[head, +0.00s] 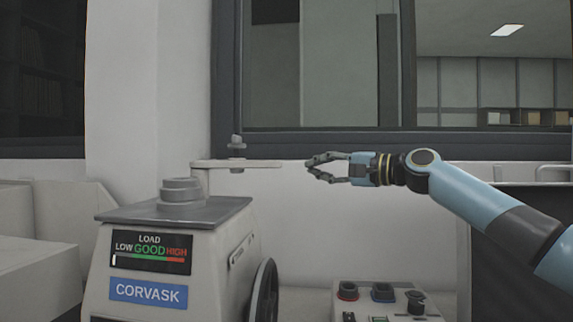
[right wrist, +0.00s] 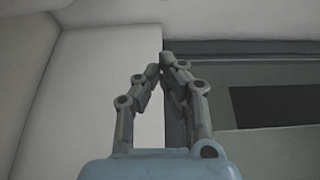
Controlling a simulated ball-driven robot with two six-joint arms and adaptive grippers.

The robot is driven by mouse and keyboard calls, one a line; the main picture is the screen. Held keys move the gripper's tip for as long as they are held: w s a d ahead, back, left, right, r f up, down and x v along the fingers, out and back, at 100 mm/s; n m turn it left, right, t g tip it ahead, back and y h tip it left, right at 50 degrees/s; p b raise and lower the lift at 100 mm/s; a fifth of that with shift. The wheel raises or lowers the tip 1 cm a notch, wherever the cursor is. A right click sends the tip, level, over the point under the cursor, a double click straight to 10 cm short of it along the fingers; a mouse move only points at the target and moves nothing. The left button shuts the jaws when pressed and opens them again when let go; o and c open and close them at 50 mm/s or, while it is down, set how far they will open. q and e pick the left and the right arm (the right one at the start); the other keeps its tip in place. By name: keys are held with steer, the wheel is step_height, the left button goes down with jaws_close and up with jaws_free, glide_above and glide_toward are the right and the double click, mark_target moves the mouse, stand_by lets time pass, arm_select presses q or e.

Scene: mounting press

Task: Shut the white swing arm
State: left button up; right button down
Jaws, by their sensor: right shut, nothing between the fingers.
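The white swing arm (head: 265,163) is a thin flat bar on top of the mounting press (head: 228,245). It points to the right, away from the grey round cap (head: 180,190) on the press top. A grey knob (head: 237,150) stands up through the bar. My right gripper (head: 311,166) is level with the bar's right end, its fingers pointing left. The fingertips are very near that end; I cannot tell whether they touch. The fingers (right wrist: 164,66) are closed together and empty in the right wrist view, where the swing arm does not show. My left gripper is not in view.
The press front has a load display (head: 150,252) and a black handwheel (head: 264,292) at its right side. A control box (head: 390,302) with red, blue and black knobs stands at the lower right. A dark-framed window (head: 315,143) is behind.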

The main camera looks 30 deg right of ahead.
arm_select(q)
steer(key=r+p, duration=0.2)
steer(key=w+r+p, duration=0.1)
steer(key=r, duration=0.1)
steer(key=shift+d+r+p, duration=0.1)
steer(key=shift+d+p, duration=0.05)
steer(key=shift+p, duration=0.2)
arm_select(e)
steer(key=w+a, duration=0.3)
steer(key=a, duration=0.3)
steer(key=shift+w, duration=0.35)
steer(key=shift+a, duration=0.1)
